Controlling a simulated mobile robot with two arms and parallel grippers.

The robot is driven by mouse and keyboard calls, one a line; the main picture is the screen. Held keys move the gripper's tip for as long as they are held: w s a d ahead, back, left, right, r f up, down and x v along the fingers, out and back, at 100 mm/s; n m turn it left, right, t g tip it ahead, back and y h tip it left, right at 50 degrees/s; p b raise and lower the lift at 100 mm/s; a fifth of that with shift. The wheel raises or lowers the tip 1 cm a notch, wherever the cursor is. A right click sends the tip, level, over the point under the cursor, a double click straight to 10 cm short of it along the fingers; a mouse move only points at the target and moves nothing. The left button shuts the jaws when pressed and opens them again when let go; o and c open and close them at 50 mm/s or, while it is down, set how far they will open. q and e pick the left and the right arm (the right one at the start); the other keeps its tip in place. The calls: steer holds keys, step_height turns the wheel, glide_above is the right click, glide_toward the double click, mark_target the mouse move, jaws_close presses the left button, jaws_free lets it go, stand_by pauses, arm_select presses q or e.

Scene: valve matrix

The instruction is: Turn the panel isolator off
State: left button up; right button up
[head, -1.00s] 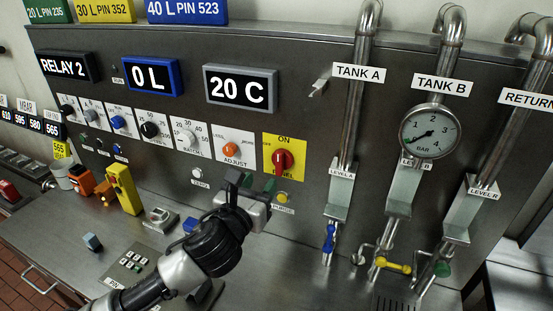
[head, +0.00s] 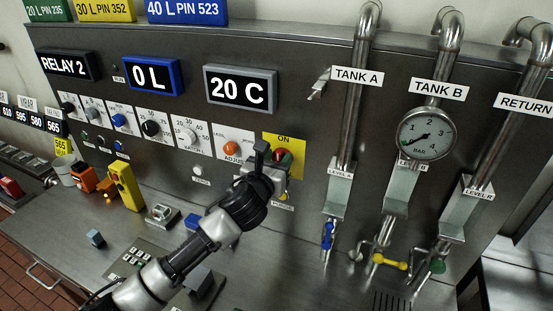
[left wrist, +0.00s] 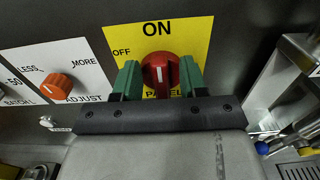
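The panel isolator is a red rotary knob (left wrist: 160,73) on a yellow plate (left wrist: 190,35) marked ON at the top and OFF at the left. Its white mark points up toward ON. In the left wrist view my left gripper (left wrist: 158,80) is open, its green fingers on either side of the knob, with a small gap visible at the left. In the head view the left gripper (head: 272,158) covers the lower part of the yellow plate (head: 270,140), and the knob (head: 284,156) shows only partly behind it. My right gripper does not show.
An orange adjust knob (head: 232,147) sits left of the isolator. Pipes with a pressure gauge (head: 426,134) and coloured valve handles stand to the right. A yellow device (head: 126,186) and a small keypad (head: 132,258) are on the counter at left.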

arm_select(q)
jaws_close()
steer(key=shift+a+n, duration=0.1)
steer(key=shift+n, duration=0.2)
steer(key=shift+w+a+n+p, duration=0.15)
steer(key=shift+n+p, duration=0.2)
steer(key=shift+n, duration=0.75)
steer(key=n, duration=0.6)
steer(key=a+f+n, duration=0.1)
steer(key=n, duration=0.2)
steer(key=shift+w+a, duration=0.1)
steer(key=shift+w, duration=0.1)
steer(key=n, duration=0.3)
steer(key=f+n, duration=0.1)
steer(key=n, duration=0.1)
steer(key=shift+a+n, duration=0.1)
steer(key=shift+n, duration=0.6)
